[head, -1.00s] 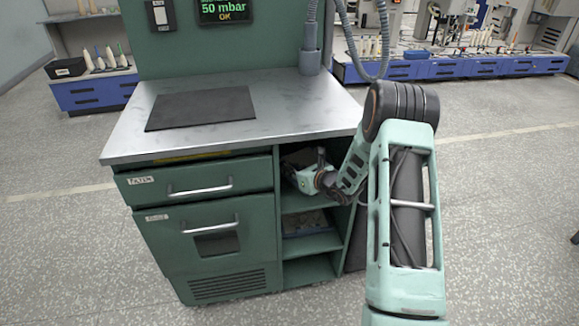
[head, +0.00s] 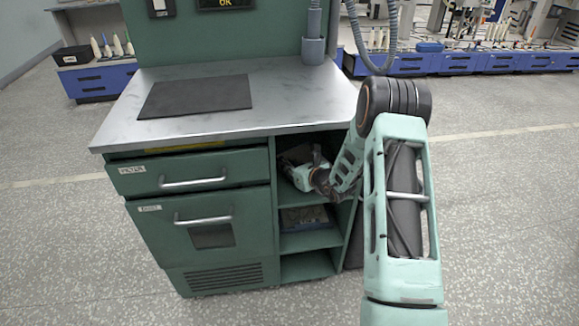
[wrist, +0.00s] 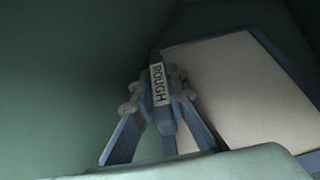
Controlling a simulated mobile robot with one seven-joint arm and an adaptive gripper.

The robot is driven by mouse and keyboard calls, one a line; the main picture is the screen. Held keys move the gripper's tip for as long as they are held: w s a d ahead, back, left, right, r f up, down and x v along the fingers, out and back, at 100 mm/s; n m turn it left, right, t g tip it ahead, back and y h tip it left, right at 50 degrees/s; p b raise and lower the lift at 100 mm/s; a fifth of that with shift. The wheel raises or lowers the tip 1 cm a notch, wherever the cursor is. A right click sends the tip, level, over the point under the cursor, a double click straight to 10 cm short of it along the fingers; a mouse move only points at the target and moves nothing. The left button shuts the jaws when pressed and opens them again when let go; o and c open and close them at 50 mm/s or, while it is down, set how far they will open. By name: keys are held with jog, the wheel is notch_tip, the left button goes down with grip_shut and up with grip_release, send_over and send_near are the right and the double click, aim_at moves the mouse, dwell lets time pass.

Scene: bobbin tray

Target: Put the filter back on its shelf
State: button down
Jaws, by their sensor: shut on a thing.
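The filter is a blue-framed panel with a pale face (wrist: 235,85), marked ROUGH on its near edge. In the wrist view it extends up and right from my gripper (wrist: 160,95), whose fingers are shut on that labelled edge. In the head view my gripper (head: 292,168) is inside the top open compartment of the green cabinet (head: 275,220), at its right side. The filter's outline there is dark and largely hidden by the gripper and wrist. I cannot tell whether the filter touches the shelf.
The middle shelf (head: 312,241) below holds a flat, blue-edged item (head: 305,218). The lowest compartment (head: 310,266) looks empty. Drawers fill the cabinet's left side. The worktop (head: 290,95) overhangs the compartments and carries a dark mat (head: 195,96).

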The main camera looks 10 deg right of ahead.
jog(key=c, duration=2.4)
grip_release()
jog(key=shift+f, duration=0.2)
jog(key=o, duration=0.5)
jog(key=shift+r, duration=0.1)
jog(key=shift+c, duration=0.2)
jog(key=shift+r, duration=0.15)
jog(key=shift+s+d+r, duration=0.1)
jog(key=shift+s+r, duration=0.05)
jog(key=shift+s, duration=0.1)
jog(key=p+v, duration=0.2)
jog(key=v, duration=0.9)
jog(key=shift+s+d, duration=0.1)
